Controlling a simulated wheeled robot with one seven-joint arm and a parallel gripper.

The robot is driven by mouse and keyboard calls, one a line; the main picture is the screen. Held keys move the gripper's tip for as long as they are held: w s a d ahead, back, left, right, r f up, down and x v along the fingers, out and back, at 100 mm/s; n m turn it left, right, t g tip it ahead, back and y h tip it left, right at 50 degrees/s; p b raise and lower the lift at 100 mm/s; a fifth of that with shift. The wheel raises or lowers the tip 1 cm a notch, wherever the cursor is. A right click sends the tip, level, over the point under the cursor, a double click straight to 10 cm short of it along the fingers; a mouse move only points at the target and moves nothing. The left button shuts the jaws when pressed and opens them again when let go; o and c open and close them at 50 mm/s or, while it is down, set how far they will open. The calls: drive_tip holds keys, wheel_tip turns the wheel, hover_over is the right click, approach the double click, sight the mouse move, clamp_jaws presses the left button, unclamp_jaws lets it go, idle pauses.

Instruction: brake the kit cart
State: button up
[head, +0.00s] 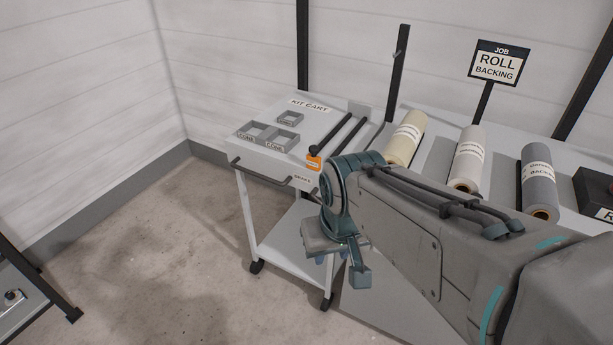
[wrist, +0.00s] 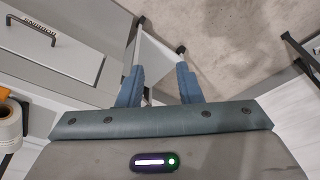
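The kit cart (head: 290,146) is a white two-level cart on black casters, standing against the back counter. A small orange part (head: 313,161) sits at its front right top edge, above a label (head: 302,179) that seems to read "brake". A grey handle bar (head: 262,176) runs along the front edge. My gripper (head: 341,266) points down in front of the cart's right side, below its top. In the wrist view, my gripper's two blue fingers (wrist: 160,72) are apart with nothing held between them. A white surface, probably the cart's lower shelf (wrist: 166,58), shows beyond them. My arm hides the cart's right end.
Backing rolls (head: 406,138) lie on the counter right of the cart, by a job sign (head: 496,63). Small trays (head: 268,137) and two dark bars (head: 343,134) are on the cart top. Concrete floor (head: 180,240) is clear at left. A dark-framed stand (head: 36,290) is at far left.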

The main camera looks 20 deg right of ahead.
drive_tip(key=c, duration=0.5)
drive_tip(key=shift+d+f, duration=0.1)
drive_tip(key=shift+f, duration=0.25)
clamp_jaws()
drive_tip(key=w+d+f+n+g+h+b, duration=0.25)
drive_tip(key=w+f+h+b, duration=0.3)
drive_tip(key=f+b, duration=0.35)
drive_tip(key=w+d+f+n+g+h+b, duration=0.1)
drive_tip(key=w+d+f+n+h+b, duration=0.25)
drive_tip(key=w+f+b, duration=0.55)
drive_tip(key=w+a+f+n+t+h+b, duration=0.7)
drive_tip(key=w+a+f+t+h+b, duration=0.1)
drive_tip(key=w+f, duration=0.5)
drive_tip(key=a+t+b, duration=0.1)
drive_tip(key=a+t, duration=0.1)
drive_tip(key=t, duration=0.1)
drive_tip(key=shift+a+n, duration=0.35)
drive_tip(key=shift+n, duration=0.05)
